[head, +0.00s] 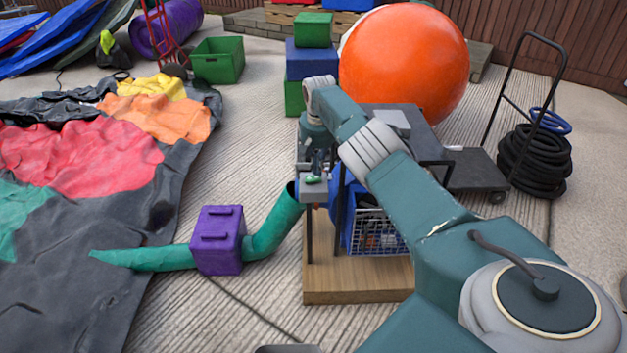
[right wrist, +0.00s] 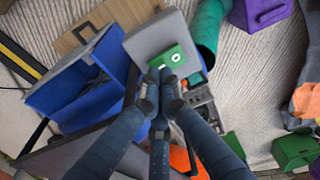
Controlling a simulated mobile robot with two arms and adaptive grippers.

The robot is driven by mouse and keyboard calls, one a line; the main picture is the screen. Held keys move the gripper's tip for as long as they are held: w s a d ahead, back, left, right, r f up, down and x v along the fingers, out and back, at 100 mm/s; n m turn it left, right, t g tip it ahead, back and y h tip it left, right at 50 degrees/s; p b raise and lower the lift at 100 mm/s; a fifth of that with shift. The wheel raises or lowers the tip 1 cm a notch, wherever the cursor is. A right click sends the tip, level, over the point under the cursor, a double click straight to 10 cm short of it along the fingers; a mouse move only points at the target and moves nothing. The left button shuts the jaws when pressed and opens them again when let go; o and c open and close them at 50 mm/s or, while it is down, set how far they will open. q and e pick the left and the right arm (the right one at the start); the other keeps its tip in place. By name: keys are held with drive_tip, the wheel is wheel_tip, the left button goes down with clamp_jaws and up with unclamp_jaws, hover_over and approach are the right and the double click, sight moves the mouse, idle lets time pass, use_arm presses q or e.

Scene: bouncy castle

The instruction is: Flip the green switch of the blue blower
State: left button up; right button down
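The green switch (head: 313,180) sits on a grey box on the stand. In the right wrist view it is a green plate (right wrist: 176,57) with white marks on the grey box (right wrist: 150,38). The blue blower (head: 335,196) is mostly hidden behind the box and my right arm; a blue body (right wrist: 75,95) shows left of the fingers in the right wrist view. My right gripper (head: 316,160) is just above the switch. Its fingertips (right wrist: 161,77) are close together, empty, at the plate's near edge; I cannot tell whether they touch it. My left gripper is not in view.
The wooden-based stand (head: 345,283) holds a wire basket (head: 376,232). A teal tube (head: 276,225) runs from it through a purple box (head: 218,240) to the deflated castle (head: 130,190).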

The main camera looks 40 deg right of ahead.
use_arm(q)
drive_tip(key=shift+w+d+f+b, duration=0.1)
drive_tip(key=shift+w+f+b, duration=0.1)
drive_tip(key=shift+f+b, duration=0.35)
use_arm(e)
drive_tip(key=shift+f, duration=0.7)
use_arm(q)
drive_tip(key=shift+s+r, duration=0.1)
use_arm(e)
drive_tip(key=shift+r+p, duration=0.5)
drive_tip(key=shift+r, duration=0.05)
drive_tip(key=shift+r+p, duration=0.7)
drive_tip(key=shift+r, duration=0.15)
drive_tip(key=shift+r+p, duration=0.15)
drive_tip(key=shift+p, duration=0.2)
drive_tip(key=shift+r+p, duration=0.55)
drive_tip(key=shift+r, duration=0.05)
drive_tip(key=shift+r+p, duration=0.65)
drive_tip(key=shift+p, duration=0.05)
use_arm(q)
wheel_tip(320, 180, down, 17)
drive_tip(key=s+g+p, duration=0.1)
use_arm(e)
drive_tip(key=shift+r, duration=0.75)
